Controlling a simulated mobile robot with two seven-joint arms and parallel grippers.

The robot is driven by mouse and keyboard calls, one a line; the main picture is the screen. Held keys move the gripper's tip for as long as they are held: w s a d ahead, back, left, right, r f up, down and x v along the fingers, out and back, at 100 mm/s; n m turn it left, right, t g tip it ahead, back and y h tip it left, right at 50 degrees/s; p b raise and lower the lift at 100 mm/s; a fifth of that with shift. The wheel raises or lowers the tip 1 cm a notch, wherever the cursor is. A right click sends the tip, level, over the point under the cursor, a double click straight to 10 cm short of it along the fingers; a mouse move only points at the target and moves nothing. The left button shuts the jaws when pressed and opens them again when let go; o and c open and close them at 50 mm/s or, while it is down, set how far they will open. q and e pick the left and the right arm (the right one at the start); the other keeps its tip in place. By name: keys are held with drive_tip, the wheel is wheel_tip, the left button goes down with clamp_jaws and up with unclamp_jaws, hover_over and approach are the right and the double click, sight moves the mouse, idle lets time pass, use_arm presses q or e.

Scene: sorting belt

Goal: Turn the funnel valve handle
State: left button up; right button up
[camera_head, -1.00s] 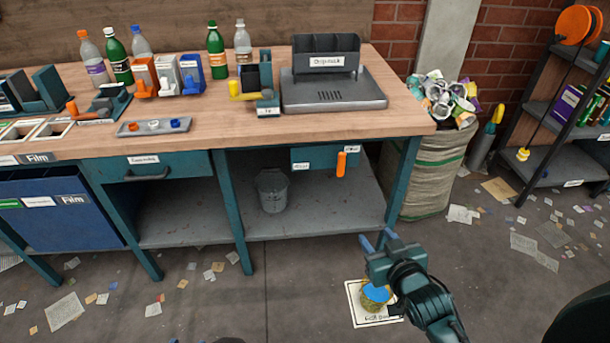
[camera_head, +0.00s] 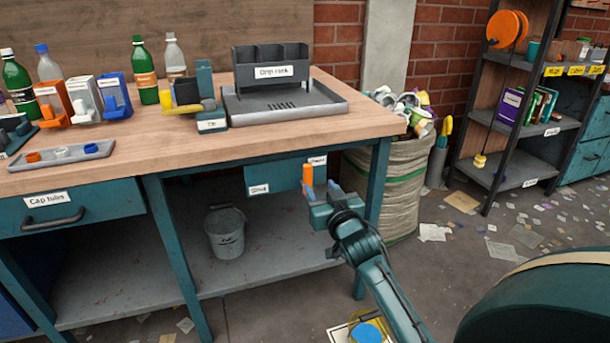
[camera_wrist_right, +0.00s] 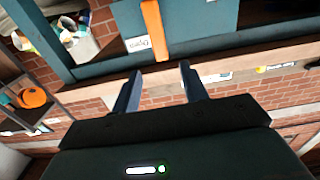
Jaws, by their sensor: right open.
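The orange valve handle (camera_head: 308,174) stands upright on the front of a teal box (camera_head: 272,179) under the bench top. White labels sit on both sides of it; the box's right part is partly covered by my gripper. My right gripper (camera_head: 320,187) is just below and right of the handle in the head view, its fingers pointing up at it. In the right wrist view the handle (camera_wrist_right: 153,28) lies ahead of the two parted fingers (camera_wrist_right: 160,68), roughly in line with the gap. The gripper is open and empty, apparently apart from the handle. My left gripper is out of view.
A grey bucket (camera_head: 225,234) stands on the lower shelf (camera_head: 130,293), left of the box. The bench leg (camera_head: 376,190) and a full sack (camera_head: 403,190) are close on the right.

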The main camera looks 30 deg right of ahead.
sight(309, 172)
use_arm(q)
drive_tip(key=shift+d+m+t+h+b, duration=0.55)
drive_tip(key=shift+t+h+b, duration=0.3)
drive_tip(key=shift+b, duration=0.35)
use_arm(e)
drive_tip(key=x, duration=1)
drive_tip(key=shift+a, duration=0.1)
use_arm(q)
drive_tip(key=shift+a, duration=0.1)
use_arm(e)
clamp_jaws()
